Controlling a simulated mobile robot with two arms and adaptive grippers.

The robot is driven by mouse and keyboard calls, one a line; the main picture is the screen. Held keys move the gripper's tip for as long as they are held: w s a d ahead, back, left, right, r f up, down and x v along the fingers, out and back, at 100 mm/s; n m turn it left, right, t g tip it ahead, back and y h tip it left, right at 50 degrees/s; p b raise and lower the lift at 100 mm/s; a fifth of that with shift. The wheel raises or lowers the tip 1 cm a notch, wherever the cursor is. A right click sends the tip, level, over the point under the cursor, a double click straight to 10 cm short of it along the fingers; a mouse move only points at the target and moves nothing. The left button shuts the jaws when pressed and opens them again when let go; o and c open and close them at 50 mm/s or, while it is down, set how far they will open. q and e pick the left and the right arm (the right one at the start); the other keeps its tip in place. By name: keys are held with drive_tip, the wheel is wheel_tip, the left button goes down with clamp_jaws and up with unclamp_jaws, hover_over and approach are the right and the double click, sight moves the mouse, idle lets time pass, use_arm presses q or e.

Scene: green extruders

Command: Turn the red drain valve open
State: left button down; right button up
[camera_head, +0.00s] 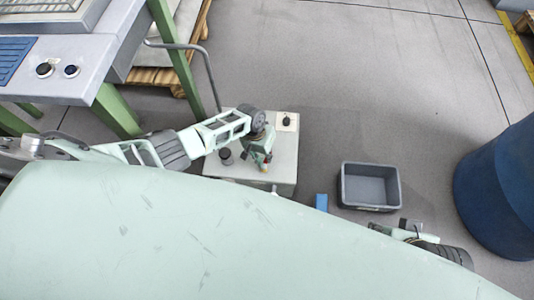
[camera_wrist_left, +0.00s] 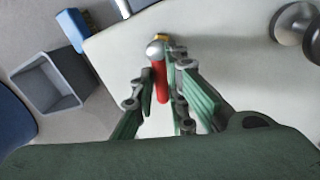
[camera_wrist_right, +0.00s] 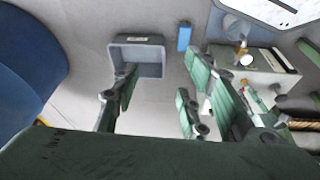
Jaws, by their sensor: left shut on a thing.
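The red drain valve handle (camera_wrist_left: 161,85) shows in the left wrist view, with a round silver end (camera_wrist_left: 155,49) and a brass fitting beside the pale cabinet face. My left gripper (camera_wrist_left: 158,80) has its fingers on both sides of the red handle and is shut on it. In the head view my left gripper (camera_head: 264,160) is at the front edge of the pale cabinet (camera_head: 284,160), and the handle is mostly hidden there. My right gripper (camera_wrist_right: 160,92) is open and empty, its fingers wide apart. In the head view it (camera_head: 403,226) is low, right of the cabinet.
A grey bin (camera_head: 370,186) stands on the floor right of the cabinet, with a blue block (camera_head: 321,202) between them. A large blue drum (camera_head: 505,190) is at the right. A machine with green legs (camera_head: 176,55) is at the left. Floor behind the bin is clear.

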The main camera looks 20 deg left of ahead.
use_arm(q)
drive_tip(key=shift+r+n+p, duration=0.15)
drive_tip(key=shift+n+p, duration=0.3)
drive_tip(key=shift+n, duration=0.15)
drive_tip(key=shift+a+n+t+p, duration=0.25)
drive_tip(key=shift+n+t+p, duration=0.25)
drive_tip(key=shift+n, duration=0.5)
use_arm(e)
drive_tip(key=shift+x, duration=2.35)
drive_tip(key=shift+a, duration=0.1)
use_arm(q)
drive_tip(key=c, duration=1.8)
unclamp_jaws()
drive_tip(key=shift+a, duration=0.1)
drive_tip(key=shift+o, duration=0.2)
drive_tip(key=w+v, duration=0.1)
drive_tip(key=v, duration=1)
drive_tip(key=shift+s+r, duration=0.4)
